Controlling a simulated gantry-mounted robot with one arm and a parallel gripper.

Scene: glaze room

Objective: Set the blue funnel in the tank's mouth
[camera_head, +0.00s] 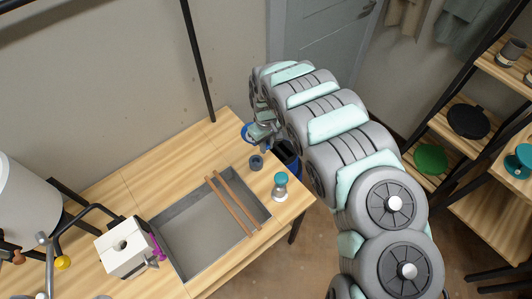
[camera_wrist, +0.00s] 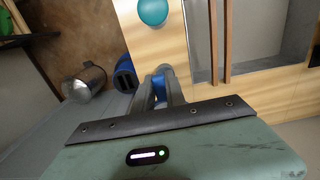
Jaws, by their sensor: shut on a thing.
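The blue funnel (camera_head: 247,132) shows only in part beside my gripper (camera_head: 261,133) in the head view. In the wrist view my gripper (camera_wrist: 165,88) is shut on the funnel (camera_wrist: 159,87), of which a small blue part shows between the fingers. My gripper is over the far right end of the table, with the arm hiding part of it. A white box-shaped tank (camera_head: 109,258) with a dark round mouth (camera_head: 121,245) in its top stands at the table's left, well away from my gripper. A purple fitting is on its right side.
A sunken grey basin (camera_head: 196,241) with two wooden bars (camera_head: 233,204) across it lies between tank and gripper. A teal-topped bottle (camera_head: 280,187) and a small dark cup (camera_head: 256,162) stand right of it. A blue bin (camera_wrist: 125,75) and metal canister (camera_wrist: 84,82) are beyond the table edge.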

